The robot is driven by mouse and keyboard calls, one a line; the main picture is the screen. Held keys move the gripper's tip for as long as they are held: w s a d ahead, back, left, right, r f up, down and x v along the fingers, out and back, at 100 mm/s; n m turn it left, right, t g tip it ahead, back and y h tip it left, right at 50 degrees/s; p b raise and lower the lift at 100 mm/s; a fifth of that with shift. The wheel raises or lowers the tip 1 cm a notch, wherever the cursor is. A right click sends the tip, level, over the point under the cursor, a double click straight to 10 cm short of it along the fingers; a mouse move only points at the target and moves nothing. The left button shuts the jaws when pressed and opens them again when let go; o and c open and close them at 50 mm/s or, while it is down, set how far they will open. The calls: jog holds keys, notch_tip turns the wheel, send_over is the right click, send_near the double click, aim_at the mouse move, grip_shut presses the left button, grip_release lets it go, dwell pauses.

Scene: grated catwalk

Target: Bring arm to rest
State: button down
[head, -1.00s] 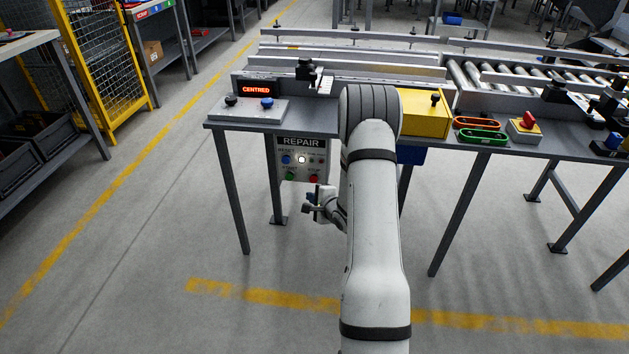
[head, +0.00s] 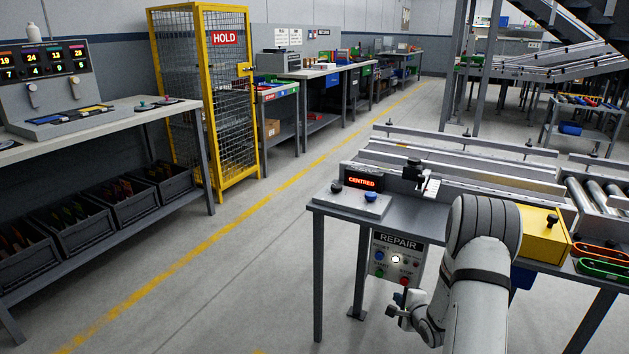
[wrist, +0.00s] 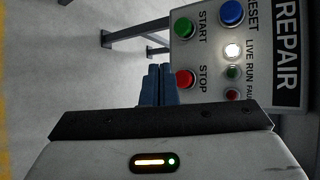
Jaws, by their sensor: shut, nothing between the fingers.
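My arm rises from the lower right of the head view and bends down in front of the workbench. My gripper (head: 397,311) hangs at its end, below and in front of the bench top. In the wrist view my gripper (wrist: 158,85) shows two dark blue fingers pressed together with nothing between them. The REPAIR panel (head: 398,259) hangs under the bench edge, just beyond the gripper. In the wrist view this panel shows a green START button, a blue RESET button, a red STOP button and a lit white LIVE lamp. The fingers are near STOP; I cannot tell the gap.
The workbench (head: 340,212) carries a control box (head: 360,201), a red CENTRED display (head: 362,182) and a yellow box (head: 545,236). A yellow HOLD cage (head: 227,110) and a bench with dark bins (head: 85,226) stand left. The floor between is clear.

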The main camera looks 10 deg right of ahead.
jog(key=s+a+r+n+g+h+p, duration=0.1)
jog(key=s+a+r+n+g+p, duration=0.2)
jog(key=r, duration=0.7)
jog(key=s+a+r+n+h+p, duration=0.1)
jog(key=s+r+n+p, duration=0.25)
jog(key=r, duration=0.55)
jog(key=s+a+r+n+g+h+p, duration=0.1)
jog(key=s+a+r+n+g+p, duration=0.3)
jog(key=r, duration=0.6)
jog(key=s+a+r+n+g+y+p, duration=0.1)
jog(key=s+a+r+n+p, duration=0.3)
jog(key=s+r, duration=0.5)
jog(key=s+a+r+n+g+p, duration=0.2)
jog(key=s+a+r+n+p, duration=0.3)
jog(key=s+r, duration=0.4)
jog(key=s+a+p, duration=0.1)
jog(key=s, duration=0.3)
jog(key=shift+s+r+y+p, duration=0.3)
jog(key=shift+s+y+p, duration=0.05)
jog(key=shift+y+p, duration=0.05)
jog(key=shift+n, duration=0.25)
